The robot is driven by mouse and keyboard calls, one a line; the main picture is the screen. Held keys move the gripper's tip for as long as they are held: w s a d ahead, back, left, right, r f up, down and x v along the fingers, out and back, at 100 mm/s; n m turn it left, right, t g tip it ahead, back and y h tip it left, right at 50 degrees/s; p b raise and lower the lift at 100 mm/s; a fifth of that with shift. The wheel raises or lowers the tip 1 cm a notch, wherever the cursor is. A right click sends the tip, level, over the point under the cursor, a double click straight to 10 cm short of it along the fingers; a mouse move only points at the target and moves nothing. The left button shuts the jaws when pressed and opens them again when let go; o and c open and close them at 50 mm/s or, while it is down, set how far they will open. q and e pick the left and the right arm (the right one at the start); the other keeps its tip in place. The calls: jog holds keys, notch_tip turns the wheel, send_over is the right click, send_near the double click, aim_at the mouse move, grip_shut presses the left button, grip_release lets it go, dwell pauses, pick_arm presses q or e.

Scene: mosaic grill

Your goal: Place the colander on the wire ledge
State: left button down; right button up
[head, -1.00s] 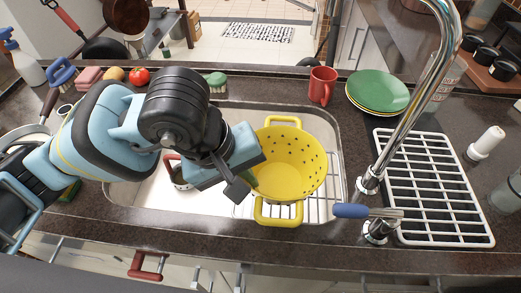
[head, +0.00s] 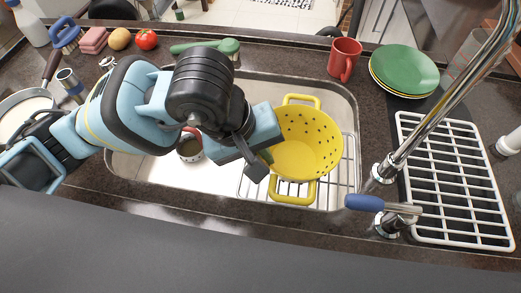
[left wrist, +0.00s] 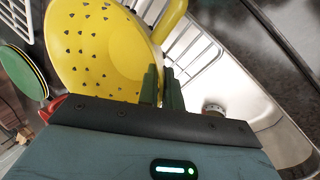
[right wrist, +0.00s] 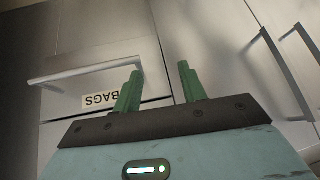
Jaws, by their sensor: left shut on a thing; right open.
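The yellow colander (head: 305,155), with two loop handles and small holes, appears over the right part of the sink in the head view. It also fills the upper left of the left wrist view (left wrist: 90,45). My left gripper (left wrist: 161,82) is shut on the colander's rim. In the head view my left gripper (head: 266,157) is at the colander's left side. A wire rack (head: 258,187) in the sink shows below the colander; the gap between them is unclear. My right gripper (right wrist: 160,72) is open and empty, facing cabinet fronts.
A chrome faucet (head: 400,160) with a blue-handled lever (head: 364,202) stands right of the sink. Beyond it lies a white grid rack (head: 455,180).

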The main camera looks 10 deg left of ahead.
pick_arm(q)
jog(key=shift+f, duration=0.1)
jog(key=c, duration=2)
grip_release()
jog(key=shift+f, duration=0.1)
jog(key=o, duration=0.4)
jog(key=shift+o, duration=0.2)
jog(key=shift+a+r, duration=0.1)
jog(key=shift+r, duration=0.5)
jog(key=v, duration=1.1)
jog(key=shift+p, duration=0.3)
jog(key=shift+a, duration=0.1)
